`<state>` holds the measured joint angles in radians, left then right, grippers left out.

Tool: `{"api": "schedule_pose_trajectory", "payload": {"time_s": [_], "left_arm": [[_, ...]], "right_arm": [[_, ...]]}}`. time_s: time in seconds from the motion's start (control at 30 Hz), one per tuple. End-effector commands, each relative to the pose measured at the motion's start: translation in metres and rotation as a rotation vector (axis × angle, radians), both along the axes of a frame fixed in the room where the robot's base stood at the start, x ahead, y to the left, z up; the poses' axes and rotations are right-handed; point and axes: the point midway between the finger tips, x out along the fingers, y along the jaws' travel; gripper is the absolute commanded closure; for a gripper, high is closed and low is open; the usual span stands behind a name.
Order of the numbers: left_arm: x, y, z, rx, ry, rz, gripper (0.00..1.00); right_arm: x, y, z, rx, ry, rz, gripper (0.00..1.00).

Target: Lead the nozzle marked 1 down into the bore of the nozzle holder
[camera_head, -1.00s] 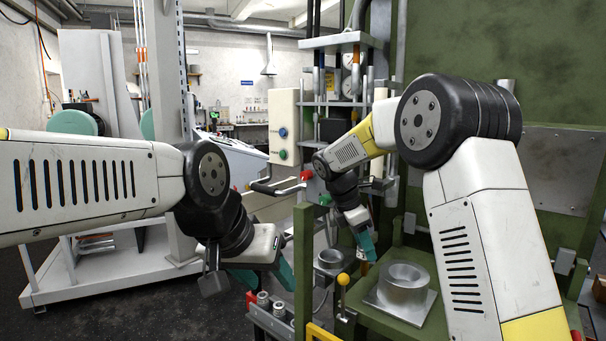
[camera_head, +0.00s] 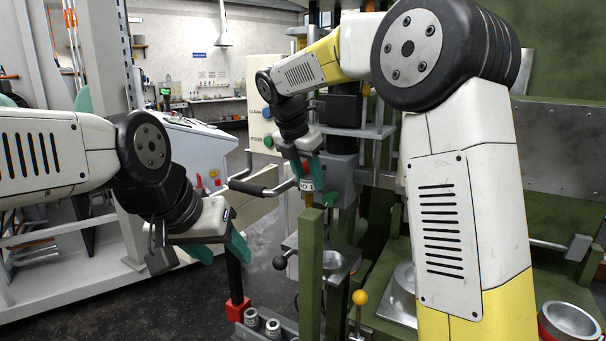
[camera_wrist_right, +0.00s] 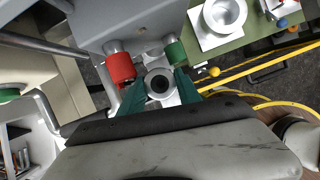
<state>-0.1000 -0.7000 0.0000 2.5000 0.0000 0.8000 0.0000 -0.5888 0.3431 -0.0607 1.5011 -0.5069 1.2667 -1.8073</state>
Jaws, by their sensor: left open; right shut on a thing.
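My right gripper (camera_head: 310,178) is shut on a small grey nozzle (camera_head: 308,185) with a light marked ring; I cannot read the mark. In the right wrist view the nozzle (camera_wrist_right: 159,84) sits between the green fingers (camera_wrist_right: 158,95), its dark round opening facing the camera. What seems to be the nozzle holder (camera_head: 335,262), a grey block with a round bore, is below it in the head view, partly behind a green post. The nozzle is above and apart from it; I cannot tell whether they line up.
A green post (camera_head: 312,275) stands before the holder, and a black-knobbed lever (camera_head: 280,262) beside it. A rack (camera_head: 262,337) holds two more nozzles (camera_head: 262,322). Red (camera_wrist_right: 121,68) and green (camera_wrist_right: 176,52) handles flank the nozzle in the wrist view. A yellow ball knob (camera_head: 360,297) stands to the right.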

Motion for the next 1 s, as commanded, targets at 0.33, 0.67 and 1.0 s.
{"api": "schedule_pose_trajectory", "payload": {"time_s": [0.33,0.67,1.0], "left_arm": [[0.0,0.0,0.0,0.0,0.0,0.0,0.47],[0.0,0.0,0.0,0.0,0.0,0.0,0.47],[0.0,0.0,0.0,0.0,0.0,0.0,0.47]], "right_arm": [[-0.001,0.0,-0.03,0.0,0.002,0.001,1.0],[0.0,0.0,-0.054,0.001,-0.001,0.0,1.0],[0.0,0.0,-0.056,0.002,-0.001,0.0,1.0]]}}
